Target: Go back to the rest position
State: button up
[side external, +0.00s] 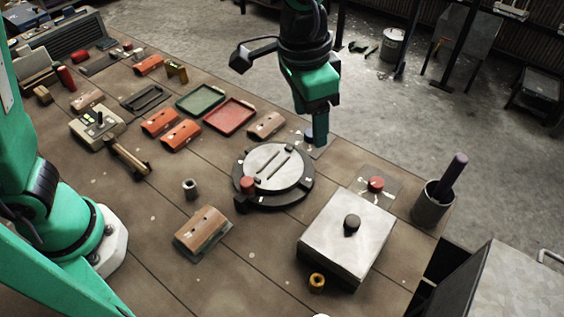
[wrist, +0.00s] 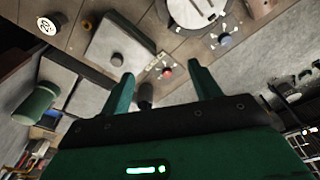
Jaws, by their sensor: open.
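My green gripper (side external: 320,142) points down at the far edge of the bench, beside the blue button in the side external view. In the wrist view my gripper (wrist: 161,70) has its two fingers spread wide with nothing held between them. A red button (side external: 376,184) on a plate shows beyond the fingers in the wrist view (wrist: 167,72). The blue button (side external: 308,138) is partly hidden by my gripper; it is clear in the wrist view (wrist: 224,38), right of the fingers.
A round dial-like fixture (side external: 273,167) and a metal box with a black knob (side external: 347,235) stand on the bench. A grey cup (side external: 432,208) holds a purple rod. Red (side external: 230,116) and green (side external: 201,98) trays and several orange blocks lie left. Open floor lies beyond the bench.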

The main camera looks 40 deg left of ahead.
jog(key=s+a+r+n+t, duration=0.2)
jog(key=s+a, duration=0.2)
jog(key=a, duration=0.8)
jog(key=s+a+r+n+t, duration=0.1)
jog(key=s+a+r+n, duration=0.2)
jog(key=a, duration=0.8)
jog(key=s+a+f+n+t, duration=0.1)
jog(key=s+a+f, duration=0.2)
jog(key=s+a, duration=0.2)
jog(key=shift+s+a+f+n+t+y, duration=0.3)
jog(key=shift+s+a+n+y, duration=0.1)
jog(key=shift+s, duration=0.3)
